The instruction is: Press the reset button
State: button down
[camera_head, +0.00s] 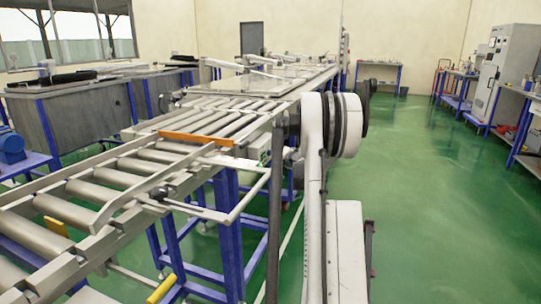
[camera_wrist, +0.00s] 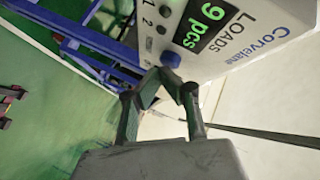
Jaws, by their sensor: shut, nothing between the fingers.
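In the wrist view a white counter box (camera_wrist: 240,50) shows at the upper right, tilted in the picture, with a green "9 pcs" display (camera_wrist: 204,22) and the word LOADS. A round blue button (camera_wrist: 171,59) sits near its lower edge, with small dark buttons (camera_wrist: 161,30) beside the figures 1 and 2. No label reading "reset" is legible. My gripper (camera_wrist: 169,77) is shut and empty, its fingertips just below the blue button in the picture. Whether they touch it I cannot tell. In the head view my arm largely hides the gripper.
A roller conveyor (camera_head: 95,190) on blue legs (camera_head: 228,225) runs along the left in the head view, with a light side frame (camera_head: 245,200) sticking out near my arm. The green floor (camera_head: 430,200) to the right is clear. Cabinets (camera_head: 505,65) stand far right.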

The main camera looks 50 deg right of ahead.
jog(key=shift+w+a, duration=0.15)
jog(key=shift+w, duration=0.25)
dwell(0.3)
jog(key=shift+s, duration=0.15)
jog(key=shift+s+d, duration=0.25)
jog(key=shift+s, duration=0.5)
jog(key=shift+s, duration=0.1)
jog(key=s, duration=0.2)
jog(key=s+d, duration=0.1)
jog(key=s, duration=0.1)
jog(key=shift+s+d+b, duration=0.15)
jog(key=shift+s+b, duration=0.15)
jog(key=shift+b, duration=0.05)
dwell(0.9)
